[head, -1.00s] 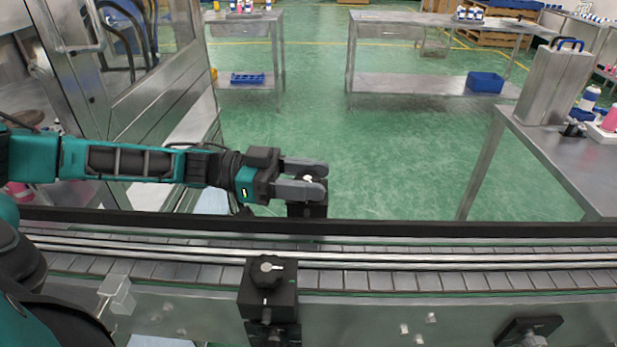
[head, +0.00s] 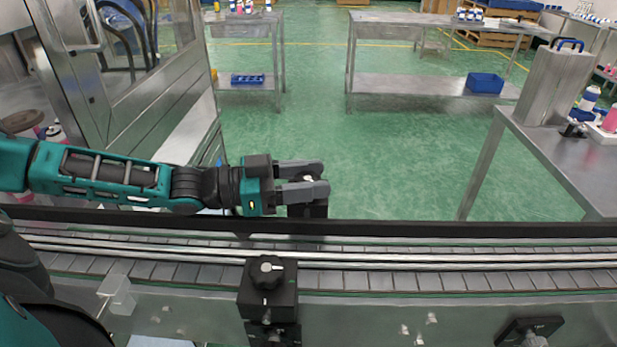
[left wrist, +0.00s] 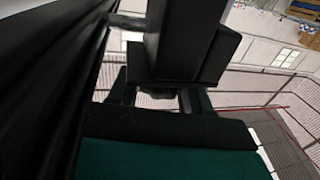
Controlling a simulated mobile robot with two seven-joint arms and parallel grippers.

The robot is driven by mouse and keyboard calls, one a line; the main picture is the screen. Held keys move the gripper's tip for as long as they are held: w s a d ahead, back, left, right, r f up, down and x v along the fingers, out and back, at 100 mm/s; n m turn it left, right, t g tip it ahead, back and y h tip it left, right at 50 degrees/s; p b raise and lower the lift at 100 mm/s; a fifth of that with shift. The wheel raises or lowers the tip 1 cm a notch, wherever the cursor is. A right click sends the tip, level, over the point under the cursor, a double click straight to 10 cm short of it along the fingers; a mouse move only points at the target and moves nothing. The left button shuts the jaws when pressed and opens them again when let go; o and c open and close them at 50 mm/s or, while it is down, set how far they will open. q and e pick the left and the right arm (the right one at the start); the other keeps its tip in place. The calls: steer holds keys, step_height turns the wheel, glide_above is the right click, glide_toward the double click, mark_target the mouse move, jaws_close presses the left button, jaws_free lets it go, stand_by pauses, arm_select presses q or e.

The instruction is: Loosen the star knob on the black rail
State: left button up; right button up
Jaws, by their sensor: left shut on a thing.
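The black rail (head: 430,229) runs across the head view along the far side of the conveyor. A black clamp block (head: 308,210) stands at its far side with a star knob (head: 308,179) on top, mostly hidden by my fingers. My left gripper (head: 312,181) reaches in from the left, its two grey fingers on either side of this knob and shut on it. In the left wrist view the dark block (left wrist: 185,45) fills the upper middle, with the knob (left wrist: 157,94) dimly visible between the fingers. My right gripper is out of view.
A second black clamp block (head: 267,295) with its own knob (head: 266,270) stands at the conveyor's near side. The slatted conveyor belt (head: 450,280) is empty. A steel table (head: 570,160) stands at right, and a glass-and-steel enclosure (head: 150,100) at left.

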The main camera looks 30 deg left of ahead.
arm_select(q)
steer(key=o, duration=1)
steer(key=shift+m+g+h, duration=0.3)
